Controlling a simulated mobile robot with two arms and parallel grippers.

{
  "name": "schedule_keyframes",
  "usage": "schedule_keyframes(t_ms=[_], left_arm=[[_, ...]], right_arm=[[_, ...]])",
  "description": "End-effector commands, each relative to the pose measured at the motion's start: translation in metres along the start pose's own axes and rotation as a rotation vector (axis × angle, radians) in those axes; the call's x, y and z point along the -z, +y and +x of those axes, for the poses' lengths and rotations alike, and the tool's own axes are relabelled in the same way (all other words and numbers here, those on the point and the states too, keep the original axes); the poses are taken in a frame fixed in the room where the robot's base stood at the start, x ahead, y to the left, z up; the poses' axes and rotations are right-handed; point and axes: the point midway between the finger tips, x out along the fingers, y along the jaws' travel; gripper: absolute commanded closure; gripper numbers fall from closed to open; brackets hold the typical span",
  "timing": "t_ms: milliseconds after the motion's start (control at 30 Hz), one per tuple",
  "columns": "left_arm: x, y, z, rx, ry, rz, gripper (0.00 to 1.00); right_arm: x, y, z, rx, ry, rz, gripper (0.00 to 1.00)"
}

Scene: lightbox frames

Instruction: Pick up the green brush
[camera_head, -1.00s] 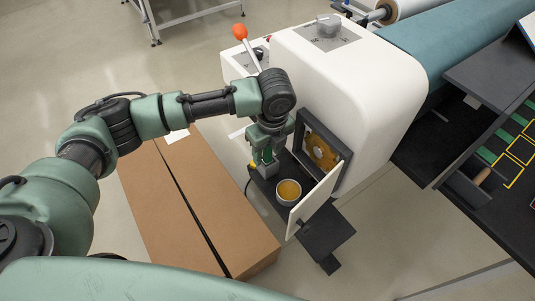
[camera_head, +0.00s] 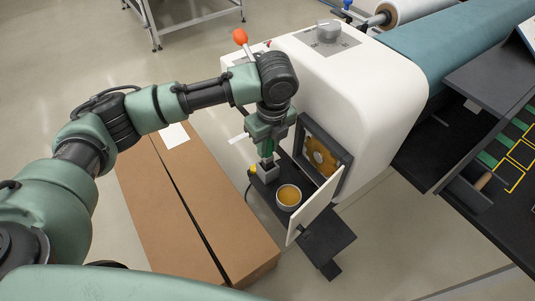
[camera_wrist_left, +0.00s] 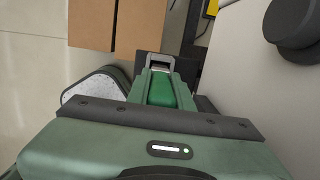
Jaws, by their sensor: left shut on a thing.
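The green brush (camera_head: 266,149) shows as a short green length below my left gripper (camera_head: 268,142), which is shut on it. Its lower end meets a small grey square holder (camera_head: 268,169) on the dark shelf. I cannot tell whether the brush is still inside the holder or just above it. In the left wrist view the green brush (camera_wrist_left: 163,90) lies between the fingers of my left gripper (camera_wrist_left: 160,66). My right gripper is not in view.
A long cardboard box (camera_head: 195,200) lies at left. A lever with an orange knob (camera_head: 240,36) stands behind my arm.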

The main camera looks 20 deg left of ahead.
Motion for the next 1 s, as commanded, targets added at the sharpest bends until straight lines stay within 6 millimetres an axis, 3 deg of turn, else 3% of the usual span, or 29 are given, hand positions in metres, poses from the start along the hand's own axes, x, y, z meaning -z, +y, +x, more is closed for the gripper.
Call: schedule_keyframes(t_ms=[300, 533, 700, 1000], left_arm=[[-0.01, -0.002, -0.082, 0.007, -0.003, 0.001, 1.0], [-0.016, -0.001, -0.132, 0.003, -0.002, 0.0, 1.0], [-0.018, 0.0, -0.149, 0.001, -0.001, -0.001, 1.0], [-0.018, 0.0, -0.152, 0.0, 0.0, 0.0, 1.0]], right_arm=[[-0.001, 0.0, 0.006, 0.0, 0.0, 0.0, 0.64], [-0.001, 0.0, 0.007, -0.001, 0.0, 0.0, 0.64], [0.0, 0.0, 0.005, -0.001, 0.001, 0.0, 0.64], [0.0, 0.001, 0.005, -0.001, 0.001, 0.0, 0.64]])
